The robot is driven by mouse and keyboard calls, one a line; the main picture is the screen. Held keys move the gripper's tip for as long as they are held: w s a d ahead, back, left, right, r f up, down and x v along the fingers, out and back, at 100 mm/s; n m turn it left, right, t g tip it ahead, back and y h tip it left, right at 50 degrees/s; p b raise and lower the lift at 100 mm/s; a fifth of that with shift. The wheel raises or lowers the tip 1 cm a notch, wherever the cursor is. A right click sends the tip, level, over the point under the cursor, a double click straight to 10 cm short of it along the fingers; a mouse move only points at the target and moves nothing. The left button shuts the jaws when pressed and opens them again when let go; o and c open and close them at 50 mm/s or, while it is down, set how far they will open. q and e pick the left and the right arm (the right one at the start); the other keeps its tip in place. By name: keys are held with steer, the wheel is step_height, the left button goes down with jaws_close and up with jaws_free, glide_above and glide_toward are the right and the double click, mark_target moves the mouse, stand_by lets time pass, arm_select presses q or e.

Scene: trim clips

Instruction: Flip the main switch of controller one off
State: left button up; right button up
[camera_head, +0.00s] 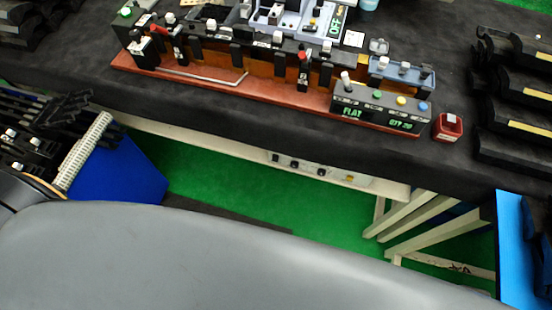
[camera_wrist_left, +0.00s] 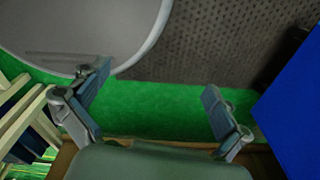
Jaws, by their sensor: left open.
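A dark box (camera_head: 366,115) with green displays reading "FLAT" and "QTY 20" stands on the table, with coloured buttons on top. I cannot read a label that marks controller one or its main switch. No controller shows in that view. My right gripper is in neither view.
The dark table (camera_head: 60,75) carries a red-brown fixture board (camera_head: 290,92) with clamps, a small red container (camera_head: 447,127) and black trim parts (camera_head: 515,130) at right. A blue bin (camera_head: 120,170) stands at left. White table legs (camera_head: 420,225) stand below right. Green floor (camera_head: 240,190) is open.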

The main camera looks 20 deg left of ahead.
arm_select(q)
steer(key=shift+d, duration=0.35)
